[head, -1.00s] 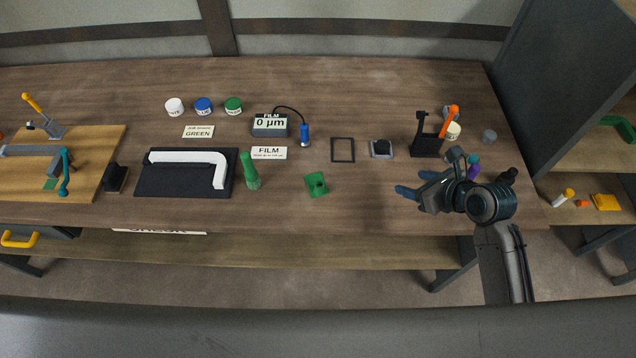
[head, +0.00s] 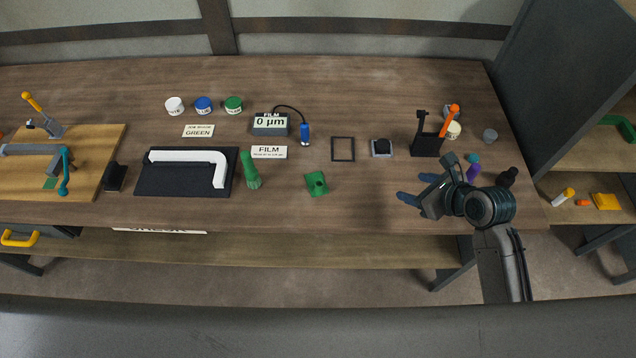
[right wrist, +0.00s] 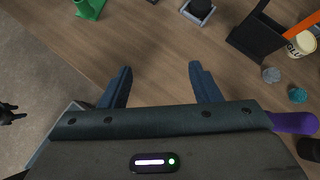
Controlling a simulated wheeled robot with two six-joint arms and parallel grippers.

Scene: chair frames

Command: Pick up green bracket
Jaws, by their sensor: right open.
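A small green piece with a dark spot on top (head: 316,184), which looks like a bracket, lies on the middle of the bench near its front edge. It also shows, partly cut off, at the top left of the right wrist view (right wrist: 90,8). My right gripper (head: 417,188) hovers over the bench to the right of this piece, clearly apart from it. In the right wrist view its two blue fingers (right wrist: 160,68) are spread with nothing between them. Another green bracket-shaped part (head: 618,127) sits on the right-hand shelf. My left gripper is not in view.
A black holder with an orange tool (head: 426,145) stands behind my right gripper. The bench between gripper and green piece is clear.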

